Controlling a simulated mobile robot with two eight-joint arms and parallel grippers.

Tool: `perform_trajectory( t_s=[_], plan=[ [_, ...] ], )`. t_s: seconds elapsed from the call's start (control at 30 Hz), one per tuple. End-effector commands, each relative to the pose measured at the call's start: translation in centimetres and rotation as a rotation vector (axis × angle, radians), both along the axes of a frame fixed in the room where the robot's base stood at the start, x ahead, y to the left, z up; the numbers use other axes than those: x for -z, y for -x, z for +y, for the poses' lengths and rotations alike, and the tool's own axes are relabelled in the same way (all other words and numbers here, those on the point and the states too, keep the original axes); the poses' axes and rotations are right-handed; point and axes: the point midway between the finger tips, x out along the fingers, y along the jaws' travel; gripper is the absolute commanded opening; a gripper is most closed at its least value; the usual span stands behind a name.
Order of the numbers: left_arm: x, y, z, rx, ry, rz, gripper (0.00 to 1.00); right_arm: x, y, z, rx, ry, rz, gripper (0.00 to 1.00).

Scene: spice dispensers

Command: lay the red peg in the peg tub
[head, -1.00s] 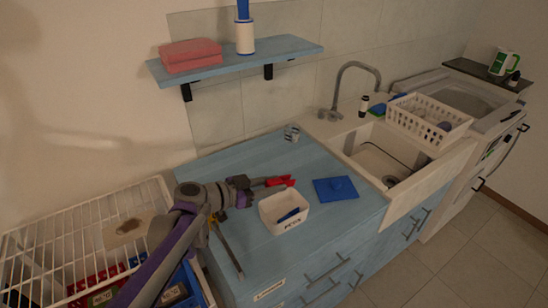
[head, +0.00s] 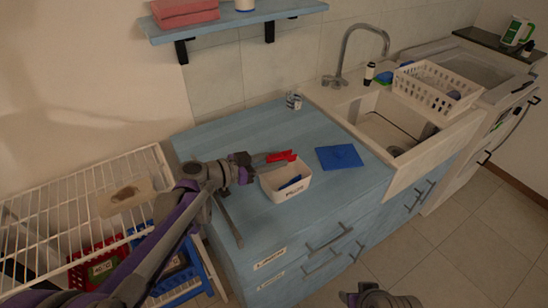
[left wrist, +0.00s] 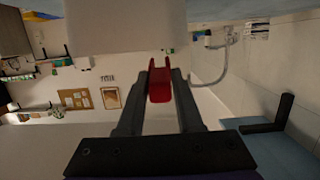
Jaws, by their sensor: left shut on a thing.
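The red peg (head: 283,156) is held in my left gripper (head: 272,158), just above the back rim of the peg tub as seen in the head view. The left wrist view shows the red peg (left wrist: 159,86) clamped between the two fingers. The peg tub is a small white open box (head: 287,190) with a label on its front, standing on the blue counter. A blue peg (head: 290,182) lies inside it. A dark grey part of my right arm, perhaps its gripper (head: 376,299), shows at the bottom edge; its jaws cannot be made out.
A flat blue square (head: 339,157) lies on the counter right of the tub. A small patterned cup (head: 293,101) stands at the back. A sink (head: 392,132) with a white basket (head: 436,88) is to the right. A white wire rack (head: 75,215) is at the left.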

Motion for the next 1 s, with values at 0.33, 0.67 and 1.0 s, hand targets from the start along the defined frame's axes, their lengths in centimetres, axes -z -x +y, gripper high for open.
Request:
perform_trajectory(
  t_s=[0.33, 0.67, 1.0],
  plan=[
    [0.5, 0.0, 0.0, 0.000, 0.000, 0.000, 0.04, 0.4, 0.0, 0.0, 0.000, 0.000, 0.001, 0.50],
    [0.5, 0.0, 0.0, 0.000, 0.000, 0.000, 0.70, 0.4, 0.0, 0.0, 0.000, 0.000, 0.001, 0.50],
    [-1.0, 0.0, 0.0, 0.000, -0.001, -0.001, 0.70, 0.1, 0.0, 0.0, 0.000, 0.000, 0.000, 0.50]
  ],
)
